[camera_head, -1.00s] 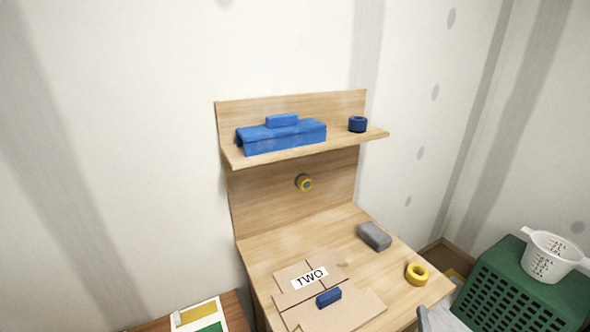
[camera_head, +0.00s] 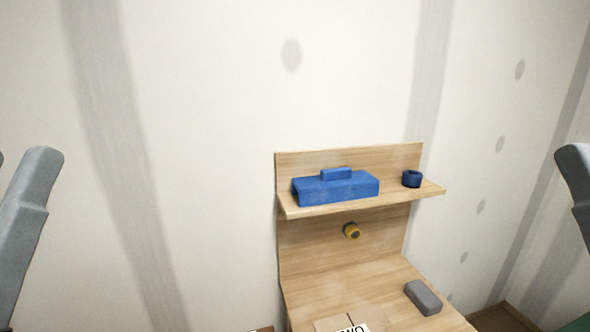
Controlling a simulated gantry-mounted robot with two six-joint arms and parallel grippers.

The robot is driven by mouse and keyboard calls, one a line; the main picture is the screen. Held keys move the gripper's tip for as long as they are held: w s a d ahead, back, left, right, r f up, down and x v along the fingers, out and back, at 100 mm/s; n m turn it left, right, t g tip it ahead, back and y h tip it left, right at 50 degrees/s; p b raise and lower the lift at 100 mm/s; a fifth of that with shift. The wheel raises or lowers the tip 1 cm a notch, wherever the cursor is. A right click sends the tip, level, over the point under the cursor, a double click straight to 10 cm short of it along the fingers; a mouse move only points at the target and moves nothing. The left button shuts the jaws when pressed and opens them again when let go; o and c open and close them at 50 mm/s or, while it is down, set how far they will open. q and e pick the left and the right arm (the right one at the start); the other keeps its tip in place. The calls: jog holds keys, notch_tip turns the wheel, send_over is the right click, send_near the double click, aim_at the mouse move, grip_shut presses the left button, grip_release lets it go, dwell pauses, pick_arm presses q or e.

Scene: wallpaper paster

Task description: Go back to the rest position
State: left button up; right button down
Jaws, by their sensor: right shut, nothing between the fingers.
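My right gripper (camera_head: 577,185) shows as a grey part at the right edge. It is shut and empty, raised in front of the wall and apart from the desk, and the frame cuts most of it off. A grey part of my left gripper or arm (camera_head: 30,205) stands upright at the left edge. Its jaws cannot be made out. It touches nothing that I can see.
A wooden desk (camera_head: 345,287) with a back panel and shelf stands at the lower middle. A yellow knob (camera_head: 351,231) is on the panel. A grey block (camera_head: 423,297) lies on the desk.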

notch_tip(320, 180, up, 37)
jog(key=p, duration=3.3)
jog(key=shift+f+y, duration=0.15)
jog(key=shift+y, duration=0.15)
jog(key=shift+w, duration=0.1)
